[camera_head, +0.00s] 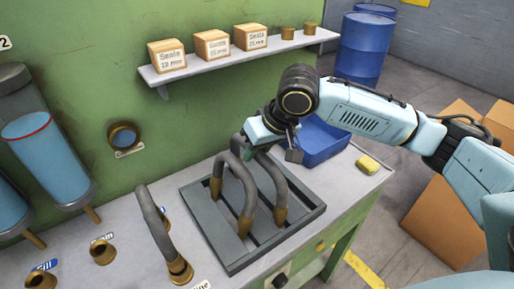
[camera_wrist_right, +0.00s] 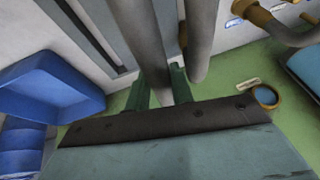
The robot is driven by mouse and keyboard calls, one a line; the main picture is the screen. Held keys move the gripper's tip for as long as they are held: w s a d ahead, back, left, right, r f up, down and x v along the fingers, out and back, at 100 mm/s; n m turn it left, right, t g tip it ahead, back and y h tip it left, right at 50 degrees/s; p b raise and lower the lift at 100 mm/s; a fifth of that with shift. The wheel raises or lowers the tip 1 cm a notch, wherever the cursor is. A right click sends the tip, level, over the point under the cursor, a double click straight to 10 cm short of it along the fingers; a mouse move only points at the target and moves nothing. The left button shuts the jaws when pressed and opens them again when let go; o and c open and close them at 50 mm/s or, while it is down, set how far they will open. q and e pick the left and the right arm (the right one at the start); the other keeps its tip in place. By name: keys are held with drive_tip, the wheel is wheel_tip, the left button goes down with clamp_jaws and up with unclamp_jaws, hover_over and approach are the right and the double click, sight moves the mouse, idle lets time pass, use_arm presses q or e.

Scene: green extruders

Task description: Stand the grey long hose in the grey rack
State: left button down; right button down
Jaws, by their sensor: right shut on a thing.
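The grey rack (camera_head: 208,232), a shallow frame with slats, lies on the bench in the head view. Two bent grey hoses with brass ends show over it. My right gripper (camera_head: 262,141) is shut on the rear hose (camera_head: 277,178), near its upper bend; this hose also passes between the fingers in the wrist view (camera_wrist_right: 147,45). Its visible brass end points down at the rack; whether it rests there I cannot tell. The other hose (camera_head: 238,174) stands upright just left of it and shows beside my gripper in the wrist view (camera_wrist_right: 198,40). My left gripper is not in view.
A third grey hose (camera_head: 153,216) rises from a brass fitting left of the rack. A shelf (camera_head: 240,60) with boxes hangs above on the green wall.

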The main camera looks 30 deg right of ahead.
drive_tip(key=shift+f, duration=0.15)
drive_tip(key=c, duration=1.1)
unclamp_jaws()
drive_tip(key=shift+c, duration=0.2)
drive_tip(key=p+v, duration=0.1)
drive_tip(key=v, duration=1.2)
